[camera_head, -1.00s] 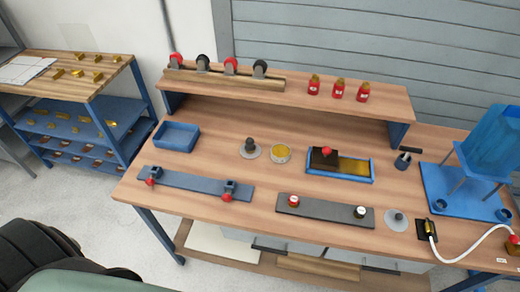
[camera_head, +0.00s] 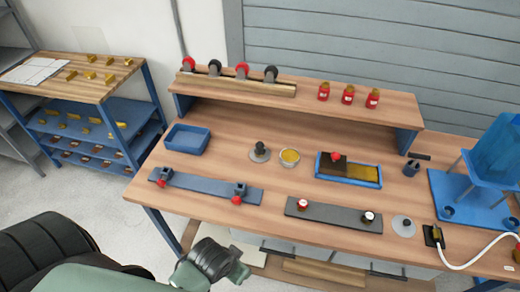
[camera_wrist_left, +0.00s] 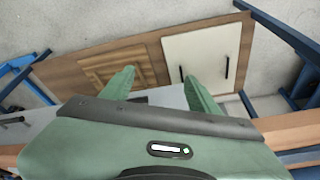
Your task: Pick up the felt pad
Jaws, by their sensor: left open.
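I cannot tell for sure which item is the felt pad. A dark block with a red knob (camera_head: 334,164) sits at the left end of a blue tray (camera_head: 348,183) whose floor shows yellow-brown. Two round grey discs are also on the bench: one with a black knob (camera_head: 260,151) and one at the front right (camera_head: 403,226). My left gripper (camera_head: 238,272) is in front of the bench's front edge, at the bottom of the head view. In the left wrist view its green fingers (camera_wrist_left: 160,84) are apart, with nothing between them. My right gripper is not in view.
The wooden bench (camera_head: 225,180) holds a blue bin (camera_head: 187,138), a round yellow-filled dish (camera_head: 289,157), two flat fixtures, and a blue stand (camera_head: 470,210) at right. Red bottles (camera_head: 348,94) stand on the raised shelf. In the left wrist view, a pale panel (camera_wrist_left: 204,55) lies below the gripper.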

